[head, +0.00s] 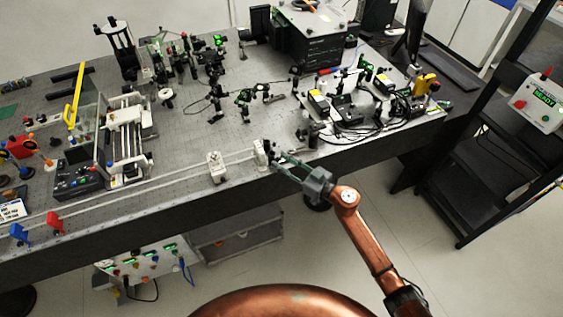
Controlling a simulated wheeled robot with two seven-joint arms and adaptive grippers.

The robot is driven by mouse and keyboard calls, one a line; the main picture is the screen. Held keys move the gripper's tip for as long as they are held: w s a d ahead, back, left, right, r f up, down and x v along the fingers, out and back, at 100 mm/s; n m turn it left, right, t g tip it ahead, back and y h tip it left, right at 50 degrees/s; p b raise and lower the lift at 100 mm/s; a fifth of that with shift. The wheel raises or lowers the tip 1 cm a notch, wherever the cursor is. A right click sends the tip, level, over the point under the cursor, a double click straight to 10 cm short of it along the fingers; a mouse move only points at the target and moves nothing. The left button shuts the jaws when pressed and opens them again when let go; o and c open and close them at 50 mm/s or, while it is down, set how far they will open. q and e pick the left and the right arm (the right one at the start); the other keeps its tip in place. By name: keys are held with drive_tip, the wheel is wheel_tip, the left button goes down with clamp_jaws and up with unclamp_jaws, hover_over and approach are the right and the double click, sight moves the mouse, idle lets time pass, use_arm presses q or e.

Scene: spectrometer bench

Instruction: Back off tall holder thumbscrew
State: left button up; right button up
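A tall white holder (260,154) stands near the front edge of the bench, at the right end of a pale rail. Small dark parts show on its right side; the thumbscrew cannot be made out clearly among them. My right gripper (276,161) reaches in from the lower right, its fingertips at the holder's right side. Two finger lines show with a narrow gap between them, but whether they touch or close on the thumbscrew is too small to tell. My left gripper is not in view.
A lower white holder (216,168) stands left of the tall one along the rail (130,195). Cabled boxes (348,108) and optics mounts (246,100) stand behind. A black shelf rack (475,165) is at the right. Bare bench (190,135) lies behind the lower holder.

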drive_tip(key=shift+w+a, duration=0.25)
drive_tip(key=shift+a, duration=0.05)
drive_tip(key=shift+c, duration=0.3)
clamp_jaws()
